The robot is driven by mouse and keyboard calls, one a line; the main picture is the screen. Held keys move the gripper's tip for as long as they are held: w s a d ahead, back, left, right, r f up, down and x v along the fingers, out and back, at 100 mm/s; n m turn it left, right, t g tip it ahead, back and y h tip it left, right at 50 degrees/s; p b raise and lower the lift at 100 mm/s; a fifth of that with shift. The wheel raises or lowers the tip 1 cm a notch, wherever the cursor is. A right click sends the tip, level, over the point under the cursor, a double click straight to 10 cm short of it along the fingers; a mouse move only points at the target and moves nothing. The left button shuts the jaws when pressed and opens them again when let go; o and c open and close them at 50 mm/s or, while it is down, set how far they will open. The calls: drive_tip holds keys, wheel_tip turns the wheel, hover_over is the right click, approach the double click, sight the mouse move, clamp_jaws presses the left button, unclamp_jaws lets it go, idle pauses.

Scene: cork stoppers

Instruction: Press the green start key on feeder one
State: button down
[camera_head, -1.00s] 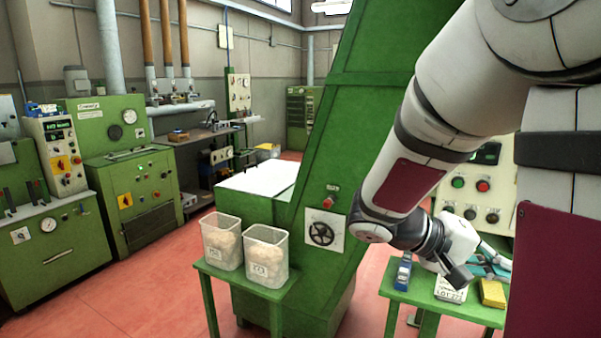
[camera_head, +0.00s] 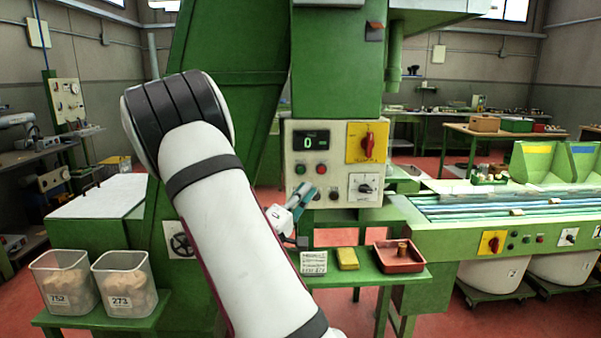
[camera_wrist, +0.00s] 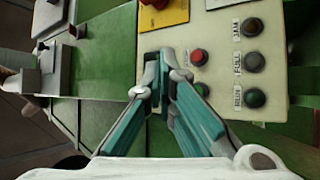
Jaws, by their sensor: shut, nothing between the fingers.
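A pale control panel (camera_head: 340,160) on the green machine carries a green key (camera_head: 300,169) beside a red key (camera_head: 321,170), under a display reading 0. I cannot read a feeder number on it. My gripper (camera_head: 303,192) is in front of the panel, below the keys in the head view, its teal fingers shut and empty. In the wrist view my gripper (camera_wrist: 159,58) points at the panel, left of the red key (camera_wrist: 199,57). The green key (camera_wrist: 202,90) is close to the right finger. Contact with the panel cannot be told.
The panel has a red rotary switch on yellow (camera_head: 367,143), a black selector (camera_head: 364,188) and lamps labelled JAM, FULL and RUN (camera_wrist: 256,97). Below, a narrow green table holds a yellow block (camera_head: 347,259) and a red tray (camera_head: 398,258). A conveyor (camera_head: 510,207) runs right.

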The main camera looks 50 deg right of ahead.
drive_tip(key=shift+w+d+b, duration=0.85)
drive_tip(key=shift+w+d, duration=0.6)
drive_tip(key=shift+d, duration=0.25)
drive_tip(key=shift+w+d+b, duration=0.8)
drive_tip(key=shift+w+d, duration=0.6)
drive_tip(key=shift+d, duration=0.25)
drive_tip(key=shift+w+d, duration=0.1)
drive_tip(key=shift+w+d, duration=0.15)
drive_tip(key=shift+d, duration=0.05)
drive_tip(key=shift+w+d, duration=0.3)
drive_tip(key=shift+d, duration=0.05)
drive_tip(key=shift+s+a+p, duration=0.35)
drive_tip(key=shift+s+a, duration=0.2)
drive_tip(key=shift+a, duration=0.1)
drive_tip(key=shift+s+a+p, duration=1.25)
drive_tip(key=shift+s+a, duration=0.4)
drive_tip(key=shift+a, duration=0.3)
